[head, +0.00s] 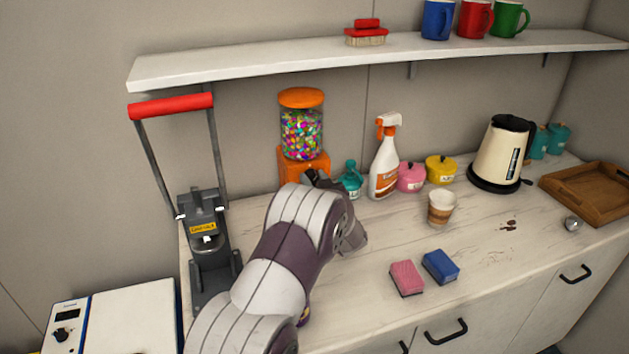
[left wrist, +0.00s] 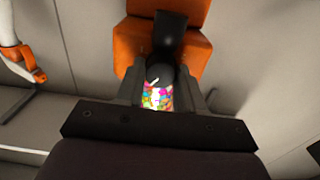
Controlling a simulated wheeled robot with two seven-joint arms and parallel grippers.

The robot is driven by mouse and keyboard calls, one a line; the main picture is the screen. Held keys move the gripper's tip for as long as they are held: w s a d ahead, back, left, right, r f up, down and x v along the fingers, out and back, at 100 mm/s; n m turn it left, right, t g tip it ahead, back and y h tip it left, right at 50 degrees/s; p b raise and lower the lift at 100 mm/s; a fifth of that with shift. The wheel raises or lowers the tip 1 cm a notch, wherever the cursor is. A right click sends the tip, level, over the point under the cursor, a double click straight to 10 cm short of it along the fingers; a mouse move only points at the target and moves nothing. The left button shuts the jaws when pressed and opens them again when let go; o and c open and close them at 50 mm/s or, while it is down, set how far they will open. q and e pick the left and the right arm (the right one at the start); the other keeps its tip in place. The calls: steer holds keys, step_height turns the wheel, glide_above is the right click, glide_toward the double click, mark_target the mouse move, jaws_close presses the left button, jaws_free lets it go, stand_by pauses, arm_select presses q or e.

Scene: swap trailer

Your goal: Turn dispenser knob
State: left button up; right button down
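The candy dispenser (head: 302,130) stands at the back of the counter against the wall, with an orange lid, a clear jar of colourful candies and an orange base. My left gripper (head: 316,178) reaches the front of its base. In the left wrist view the orange base (left wrist: 200,40) is at the top, and the dark knob (left wrist: 160,75) lies between the two fingers of my left gripper (left wrist: 162,88). The fingers stand apart on either side of the knob; I cannot tell whether they press on it. Some candies show between them. My right gripper is not in view.
A teal bottle (head: 351,180) and a spray bottle (head: 384,160) stand right of the dispenser. A black press with a red handle (head: 171,105) is at left. A paper cup (head: 441,208) and two sponges (head: 407,278) are at right. A shelf (head: 300,62) hangs above.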

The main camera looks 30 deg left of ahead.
arm_select(q)
steer(key=shift+c, duration=0.8)
steer(key=shift+r+m+p, duration=0.1)
steer(key=shift+m+p, duration=0.7)
steer(key=shift+m, duration=0.1)
steer(key=m+p, duration=0.2)
steer(key=m, duration=0.1)
steer(key=shift+w, duration=0.1)
steer(key=shift+m+p, duration=0.4)
steer(key=shift+m, duration=0.6)
steer(key=o, duration=1)
steer(key=shift+f, duration=0.2)
